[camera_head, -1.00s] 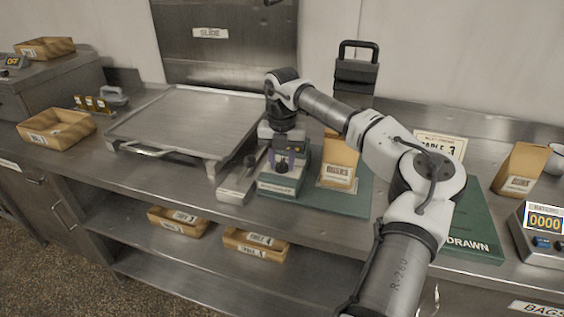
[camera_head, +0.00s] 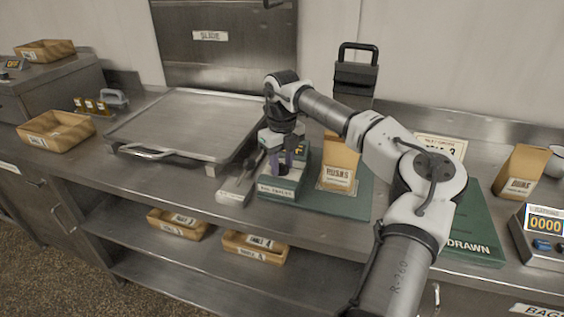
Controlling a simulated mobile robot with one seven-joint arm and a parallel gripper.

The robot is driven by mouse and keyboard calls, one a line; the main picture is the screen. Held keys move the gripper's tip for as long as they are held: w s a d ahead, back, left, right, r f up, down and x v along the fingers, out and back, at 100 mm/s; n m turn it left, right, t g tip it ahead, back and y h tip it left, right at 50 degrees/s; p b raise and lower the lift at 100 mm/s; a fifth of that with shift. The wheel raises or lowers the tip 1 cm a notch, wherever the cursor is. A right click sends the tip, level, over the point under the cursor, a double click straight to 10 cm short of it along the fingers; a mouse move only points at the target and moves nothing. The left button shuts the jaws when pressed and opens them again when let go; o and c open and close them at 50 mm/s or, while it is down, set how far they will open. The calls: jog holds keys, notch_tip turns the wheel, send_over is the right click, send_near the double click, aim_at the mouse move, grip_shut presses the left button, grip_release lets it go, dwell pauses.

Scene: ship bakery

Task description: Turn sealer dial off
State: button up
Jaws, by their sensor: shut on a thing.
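The sealer is a green and grey box (camera_head: 281,193) with a labelled front, standing on the counter right of the large metal tray. My gripper (camera_head: 282,167) reaches down from above onto its top, with purple fingers. It is shut on the dark dial (camera_head: 281,171) on the sealer's top. The fingers and wrist hide much of the dial, so its setting cannot be read.
A metal bar (camera_head: 236,190) lies just left of the sealer. A brown RUSKS bag (camera_head: 339,163) stands close on its right, on a green mat (camera_head: 330,203). The large metal tray (camera_head: 185,123) fills the counter to the left. A weighing scale (camera_head: 541,236) sits far right.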

aim_at(282, 164)
jog(key=shift+r+n, duration=0.1)
jog(key=shift+n, duration=0.3)
jog(key=o, duration=1)
jog(key=shift+c, duration=0.2)
notch_tip(282, 164, up, 14)
jog(key=b, duration=0.2)
